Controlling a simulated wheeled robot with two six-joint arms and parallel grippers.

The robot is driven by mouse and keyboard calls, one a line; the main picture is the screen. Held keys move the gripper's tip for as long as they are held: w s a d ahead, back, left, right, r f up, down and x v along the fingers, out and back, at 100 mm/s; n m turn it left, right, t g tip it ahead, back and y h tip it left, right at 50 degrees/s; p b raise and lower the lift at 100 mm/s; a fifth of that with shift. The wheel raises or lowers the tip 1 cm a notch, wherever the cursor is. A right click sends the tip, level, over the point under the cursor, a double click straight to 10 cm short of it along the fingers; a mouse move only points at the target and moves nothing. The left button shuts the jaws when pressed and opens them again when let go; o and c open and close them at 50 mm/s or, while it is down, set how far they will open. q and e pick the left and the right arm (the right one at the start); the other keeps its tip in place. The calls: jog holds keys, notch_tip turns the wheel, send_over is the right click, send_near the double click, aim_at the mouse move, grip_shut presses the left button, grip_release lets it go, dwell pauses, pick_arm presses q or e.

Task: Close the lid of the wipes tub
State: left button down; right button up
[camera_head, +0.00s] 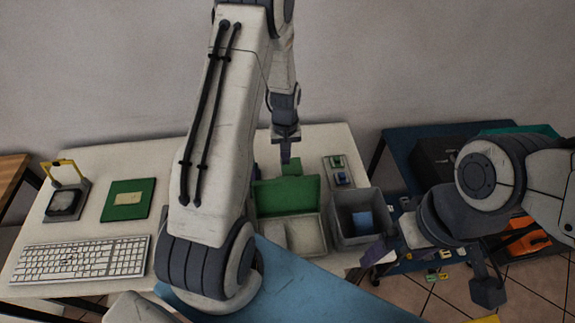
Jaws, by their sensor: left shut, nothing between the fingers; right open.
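The wipes tub appears to be the pale open box (312,238) near the middle of the table. Its green lid (288,196) stands raised at the back edge, with a small green tab on top. My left gripper (285,160) is shut and empty, pointing down just behind and above the lid's top edge. Whether it touches the lid cannot be told. My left arm hides part of the table left of the tub.
A grey bin (343,236) holding a blue block (362,222) stands right of the tub. A small tray (340,172) lies behind it. A keyboard (80,259), green board (128,199) and yellow-framed device (66,200) are at left. A blue surface (300,285) lies in front.

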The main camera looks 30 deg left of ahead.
pick_arm(q)
jog(key=shift+f, duration=0.9)
jog(key=s+d+p, duration=0.1)
jog(key=s+d+r+p, duration=0.1)
jog(key=s, duration=0.1)
jog(key=shift+d+r+p, duration=0.15)
jog(key=shift+p, duration=0.15)
